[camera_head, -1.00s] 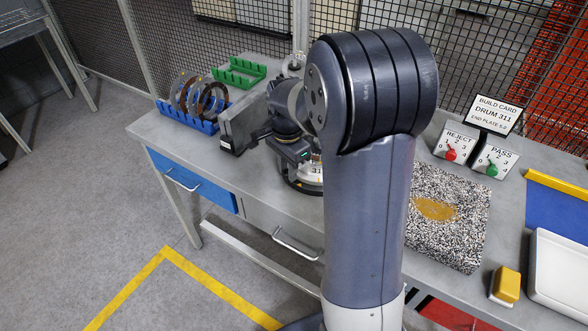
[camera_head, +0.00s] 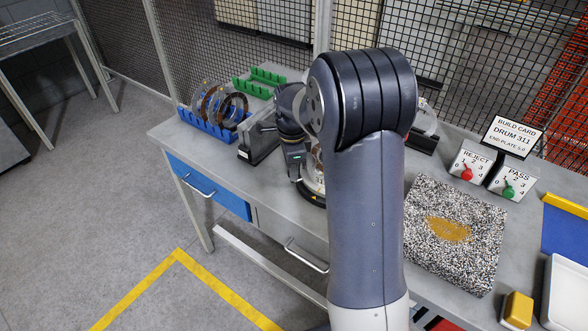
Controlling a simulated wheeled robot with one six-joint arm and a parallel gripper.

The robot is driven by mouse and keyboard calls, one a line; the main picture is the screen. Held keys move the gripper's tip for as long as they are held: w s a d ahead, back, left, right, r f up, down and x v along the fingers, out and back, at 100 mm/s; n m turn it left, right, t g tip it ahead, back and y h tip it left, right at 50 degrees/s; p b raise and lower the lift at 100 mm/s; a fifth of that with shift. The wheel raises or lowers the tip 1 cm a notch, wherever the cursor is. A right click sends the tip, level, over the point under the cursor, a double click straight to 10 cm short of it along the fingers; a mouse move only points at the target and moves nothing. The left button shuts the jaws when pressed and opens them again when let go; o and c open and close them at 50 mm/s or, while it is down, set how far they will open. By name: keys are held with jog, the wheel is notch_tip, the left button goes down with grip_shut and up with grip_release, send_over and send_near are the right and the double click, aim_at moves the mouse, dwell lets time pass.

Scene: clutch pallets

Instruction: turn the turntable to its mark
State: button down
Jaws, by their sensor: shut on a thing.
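The turntable (camera_head: 312,197) stands on the grey bench, with a dark base and a pale, clear-walled drum above it. My own arm hides its right side, and its mark cannot be made out. My gripper (camera_head: 296,176) is at the left front side of the turntable, pointing down, and is shut on part of it. The exact part between the fingers is too small and hidden to tell.
A blue rack (camera_head: 207,126) with several rings and a grey block (camera_head: 259,140) stand left of the gripper. A green rack (camera_head: 262,78) is behind. A speckled mat (camera_head: 455,262), the REJECT dial (camera_head: 469,166) and the PASS dial (camera_head: 512,183) are at right.

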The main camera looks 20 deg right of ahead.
jog(key=shift+w, duration=0.3)
dwell(0.4)
jog(key=c, duration=1.2)
grip_release()
jog(key=shift+r, duration=0.1)
notch_tip(320, 180, up, 11)
jog(key=shift+b, duration=0.35)
jog(key=shift+f, duration=0.2)
